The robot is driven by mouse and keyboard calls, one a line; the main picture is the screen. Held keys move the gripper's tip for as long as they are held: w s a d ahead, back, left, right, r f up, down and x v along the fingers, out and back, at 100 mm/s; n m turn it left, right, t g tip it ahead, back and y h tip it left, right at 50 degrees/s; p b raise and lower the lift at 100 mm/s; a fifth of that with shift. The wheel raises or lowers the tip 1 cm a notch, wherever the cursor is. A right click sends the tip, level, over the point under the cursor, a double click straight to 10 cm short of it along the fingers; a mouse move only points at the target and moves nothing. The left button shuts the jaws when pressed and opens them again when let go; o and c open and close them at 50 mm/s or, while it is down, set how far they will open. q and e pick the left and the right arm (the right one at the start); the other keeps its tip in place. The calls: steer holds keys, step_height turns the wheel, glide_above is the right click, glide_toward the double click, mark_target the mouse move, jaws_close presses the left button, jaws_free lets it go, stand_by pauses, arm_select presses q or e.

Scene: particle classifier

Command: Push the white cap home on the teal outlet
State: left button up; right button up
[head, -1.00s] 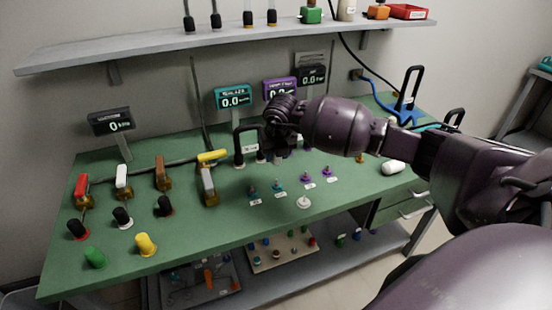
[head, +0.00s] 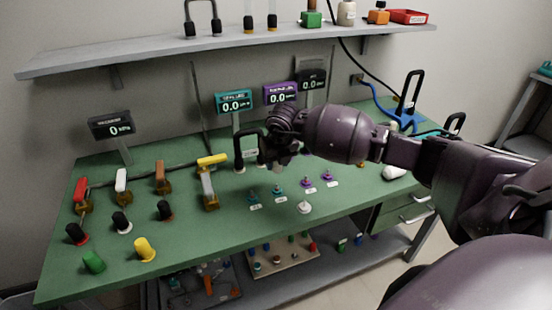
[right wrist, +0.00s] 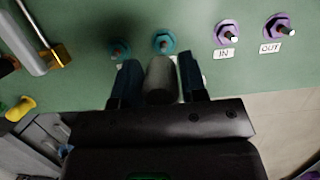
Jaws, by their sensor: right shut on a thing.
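My right gripper (right wrist: 160,82) is shut on a short cylinder (right wrist: 160,80), the white cap, which looks grey in the shade. In the head view my right gripper (head: 276,158) is above the bench, and its own wrist hides most of what it holds. Two teal fittings stand on the bench: the left one (right wrist: 118,48) and the right one, the outlet (right wrist: 163,42). The cap's far end points at the right one, with a small gap visible in the picture. In the head view the teal outlet (head: 278,188) stands in front of the gripper. My left gripper is not in view.
Two purple fittings (right wrist: 228,34) with IN and OUT labels stand to the right. A white round piece (head: 304,207) sits near the bench's front edge. A black handle (head: 240,150) stands close to my gripper. Valves with coloured levers (head: 208,185) are at the left.

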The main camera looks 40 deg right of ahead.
mark_target(276, 172)
steer(key=shift+f+b, duration=0.55)
steer(key=shift+f, duration=1)
steer(key=shift+f+b, duration=0.3)
steer(key=shift+f, duration=0.4)
steer(key=shift+r+p, duration=0.1)
steer(key=shift+p, duration=0.2)
steer(key=shift+f+b, duration=0.7)
steer(key=shift+f, duration=1.2)
stand_by(0.4)
steer(key=o, duration=1)
steer(key=shift+r, duration=0.1)
